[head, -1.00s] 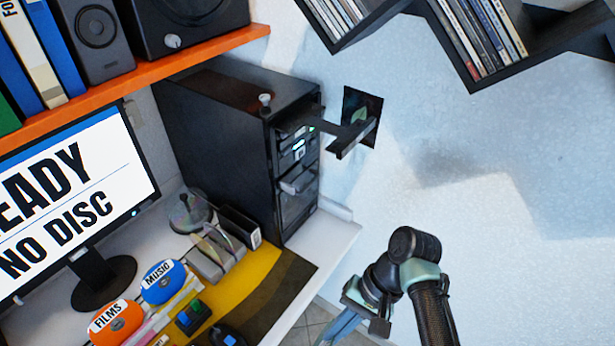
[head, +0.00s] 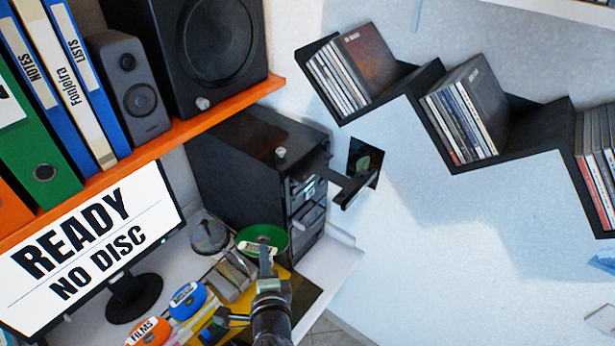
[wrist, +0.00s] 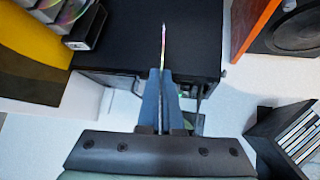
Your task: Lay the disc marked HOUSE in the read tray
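A green disc (head: 262,236) with a white label is held at the tips of my gripper (head: 265,262) in the head view. The label is partly covered and I cannot read its mark. In the wrist view my gripper's blue fingers (wrist: 163,90) are shut on the disc (wrist: 163,46), seen edge-on as a thin upright line. The read tray (head: 357,190), a dark drawer, sticks out from the front of the black computer tower (head: 250,165). It is to the right of and above the disc in the head view, apart from it.
The monitor (head: 95,245) reads READY, NO DISC. A clear disc spindle (head: 208,235) and blue MUSIC (head: 187,300) and orange FILMS (head: 148,332) discs are on the desk. Zigzag shelves (head: 440,120) with cases hang on the wall. An orange shelf (head: 150,145) overhangs the desk.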

